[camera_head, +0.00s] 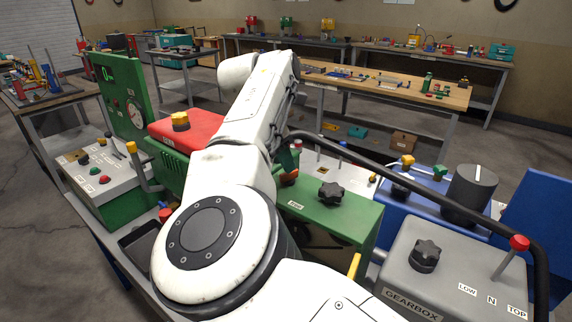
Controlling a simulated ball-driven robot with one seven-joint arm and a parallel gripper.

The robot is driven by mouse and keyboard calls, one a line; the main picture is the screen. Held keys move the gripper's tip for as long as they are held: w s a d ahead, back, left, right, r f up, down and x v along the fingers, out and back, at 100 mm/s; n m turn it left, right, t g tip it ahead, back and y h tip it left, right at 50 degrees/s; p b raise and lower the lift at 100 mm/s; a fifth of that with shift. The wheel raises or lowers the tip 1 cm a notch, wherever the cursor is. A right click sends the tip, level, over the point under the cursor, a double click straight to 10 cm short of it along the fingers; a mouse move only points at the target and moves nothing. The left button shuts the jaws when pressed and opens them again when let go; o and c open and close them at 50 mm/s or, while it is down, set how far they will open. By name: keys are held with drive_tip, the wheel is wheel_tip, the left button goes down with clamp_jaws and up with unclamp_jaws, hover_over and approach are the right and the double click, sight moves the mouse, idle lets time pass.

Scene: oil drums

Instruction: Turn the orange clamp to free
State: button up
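A small orange-red piece (289,177), possibly the orange clamp, shows just right of my arm at the back edge of a green machine housing (330,211). It is partly hidden, and I cannot tell how it is turned. My white arm rises through the middle of the view and bends at the top. My gripper is hidden behind it, so I cannot see its relation to the clamp.
A black star knob (330,192) sits on the green housing. A grey gearbox (450,268) with a red-tipped lever (517,244) stands at the right. A red-topped unit (187,131) and a grey control box (103,178) stand left.

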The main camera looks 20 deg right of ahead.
sight(289, 177)
drive_tip(key=shift+x, duration=1.75)
drive_tip(key=shift+s, duration=0.1)
drive_tip(key=shift+c, duration=0.4)
clamp_jaws()
